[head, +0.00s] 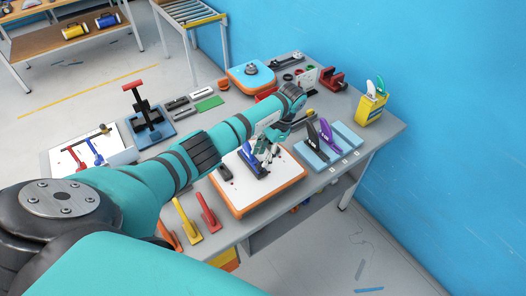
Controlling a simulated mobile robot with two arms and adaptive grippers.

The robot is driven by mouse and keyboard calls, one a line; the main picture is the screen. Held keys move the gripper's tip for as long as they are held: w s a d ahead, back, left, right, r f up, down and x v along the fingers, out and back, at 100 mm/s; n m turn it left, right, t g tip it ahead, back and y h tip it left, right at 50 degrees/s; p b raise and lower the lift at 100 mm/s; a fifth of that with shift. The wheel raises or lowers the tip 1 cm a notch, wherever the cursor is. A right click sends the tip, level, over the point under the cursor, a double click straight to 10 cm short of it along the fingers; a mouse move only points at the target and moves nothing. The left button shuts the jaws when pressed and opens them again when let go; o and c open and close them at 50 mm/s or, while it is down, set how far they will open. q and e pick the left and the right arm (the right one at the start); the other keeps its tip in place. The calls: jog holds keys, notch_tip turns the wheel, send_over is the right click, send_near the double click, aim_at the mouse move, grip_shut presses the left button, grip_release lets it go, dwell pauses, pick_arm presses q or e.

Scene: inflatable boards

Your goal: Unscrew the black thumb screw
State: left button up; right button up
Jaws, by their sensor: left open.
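My left arm reaches across the grey table, and my left gripper (266,153) points down over a white board with orange edges (265,196). The gripper is open. A blue piece with a dark upright part (252,165) stands on this board, right beside or under the fingers; I cannot tell whether they touch it. A small black piece (225,173) lies at the board's left side. I cannot pick out the black thumb screw for certain; it is too small or hidden by the gripper. My right gripper is not in view.
Right of the board, black and purple handles (328,140) stand on light blue blocks. A yellow holder (370,108) is at the right edge. Red and yellow handles (208,212) lie at the front left. A blue clamp stand (153,126) and orange-blue board (250,78) stand farther back.

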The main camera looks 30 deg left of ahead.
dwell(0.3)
pick_arm(q)
jog(key=m, duration=0.2)
jog(key=shift+m+t+y+p, duration=0.3)
jog(key=shift+t+y+p, duration=0.1)
jog(key=shift+s+d+m+t, duration=0.15)
jog(key=shift+m+t, duration=0.15)
jog(key=shift+m, duration=0.6)
jog(key=m+t+y, duration=0.1)
jog(key=m, duration=0.2)
jog(key=shift+s+m, duration=0.2)
jog(key=shift+m, duration=0.3)
